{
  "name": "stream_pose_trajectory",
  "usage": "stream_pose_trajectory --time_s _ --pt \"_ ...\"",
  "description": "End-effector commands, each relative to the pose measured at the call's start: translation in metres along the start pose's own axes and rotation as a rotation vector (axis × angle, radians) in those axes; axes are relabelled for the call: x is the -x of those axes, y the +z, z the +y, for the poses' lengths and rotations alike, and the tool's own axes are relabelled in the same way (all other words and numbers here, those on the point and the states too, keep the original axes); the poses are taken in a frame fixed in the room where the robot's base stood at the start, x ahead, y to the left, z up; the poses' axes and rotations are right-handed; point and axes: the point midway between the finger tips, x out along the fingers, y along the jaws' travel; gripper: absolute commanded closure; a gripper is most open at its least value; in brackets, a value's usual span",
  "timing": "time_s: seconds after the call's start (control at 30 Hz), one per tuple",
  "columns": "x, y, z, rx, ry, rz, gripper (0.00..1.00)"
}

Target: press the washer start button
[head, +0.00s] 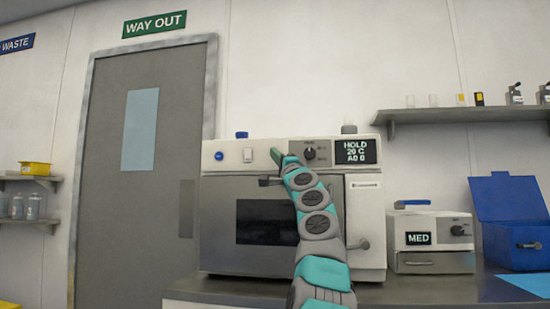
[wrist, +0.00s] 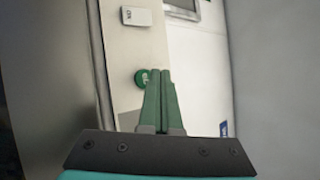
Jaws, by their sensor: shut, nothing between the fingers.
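The washer (head: 365,230) is a white and grey front-loading unit on the counter, with a control panel along its top. My gripper (head: 277,157) is in front of this panel, between a white switch and a black dial. In the wrist view my gripper (wrist: 160,73) shows two green fingers shut together with nothing between them. A round green button (wrist: 141,77) on the panel sits just left of the fingertips, its right edge close to them. I cannot tell whether they touch. My gripper hides this button in the head view.
The panel also has a blue button (head: 219,156), a white switch (head: 247,155), a black dial (head: 310,153) and a display (head: 356,151) reading HOLD 20 C. A shelf (head: 460,114) hangs above.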

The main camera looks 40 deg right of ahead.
Motion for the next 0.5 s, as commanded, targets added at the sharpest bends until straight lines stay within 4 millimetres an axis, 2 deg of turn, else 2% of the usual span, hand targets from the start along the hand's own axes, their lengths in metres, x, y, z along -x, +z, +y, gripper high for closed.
stream_pose_trajectory --time_s 0.5 --pt "0.031 0.022 -0.019 -0.001 0.001 0.0 1.0"
